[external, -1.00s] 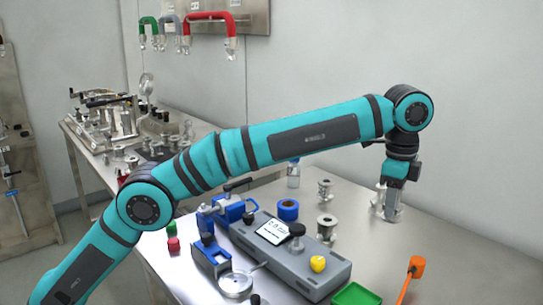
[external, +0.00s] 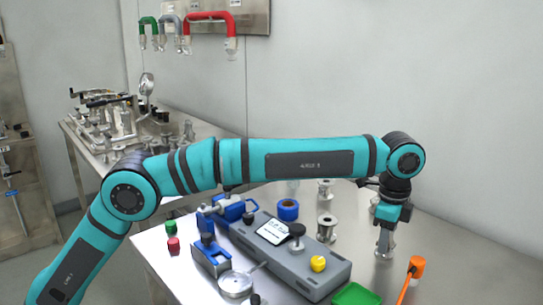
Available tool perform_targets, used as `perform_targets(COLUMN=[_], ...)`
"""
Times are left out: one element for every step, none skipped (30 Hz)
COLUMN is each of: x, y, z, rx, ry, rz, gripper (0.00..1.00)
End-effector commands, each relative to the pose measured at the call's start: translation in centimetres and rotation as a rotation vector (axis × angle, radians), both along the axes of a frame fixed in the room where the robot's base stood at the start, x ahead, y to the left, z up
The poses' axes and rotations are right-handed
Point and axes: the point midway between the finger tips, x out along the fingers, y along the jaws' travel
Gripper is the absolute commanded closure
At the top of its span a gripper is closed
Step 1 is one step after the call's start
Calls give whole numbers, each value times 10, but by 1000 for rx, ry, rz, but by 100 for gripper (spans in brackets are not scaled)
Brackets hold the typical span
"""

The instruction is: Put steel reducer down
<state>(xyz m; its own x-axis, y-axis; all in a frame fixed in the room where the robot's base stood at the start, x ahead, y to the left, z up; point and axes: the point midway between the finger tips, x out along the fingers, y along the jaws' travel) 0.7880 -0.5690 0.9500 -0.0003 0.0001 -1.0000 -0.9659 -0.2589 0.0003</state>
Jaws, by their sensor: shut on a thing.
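The steel reducer (external: 385,246) is a small shiny flanged piece at the right of the metal table. My gripper (external: 386,226) points straight down and is shut on its upper part. The lower end of the reducer shows below the fingers, at or very close to the table top. I cannot tell whether it touches. The fingers and wrist hide its upper part.
Two similar steel pieces stand to the left, one nearer (external: 326,228) and one farther (external: 325,190). An orange-headed hammer (external: 415,268) and a green tray (external: 357,295) lie in front. A grey fixture (external: 290,258) with a yellow knob (external: 318,264) fills the middle.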

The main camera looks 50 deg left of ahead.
Motion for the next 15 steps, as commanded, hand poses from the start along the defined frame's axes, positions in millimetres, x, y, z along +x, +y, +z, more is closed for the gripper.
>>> perform_targets(x=[0,0,0,0,0,0,0,0,0,0,0,0,0,0,0], y=[0,0,0,0,0,0,0,0,0,0,0,0,0,0,0], z=[1,1,1,1,1,0,0,-1,-2,-2,-2,-2,-2,-2,-2], rx=[-1,-1,-1,-1,-1,-1,0,0,0,0,0,0,0,0,0], ry=[-1,-1,-1,-1,0,0,0,0,0,0,0,0,0,0,0], rz=[0,0,0,0,0,0,0,0,0,0,0,0,0,0,0], gripper=[96,96,96,96,96,96,96,96,96,96,60,52,46,44,44])
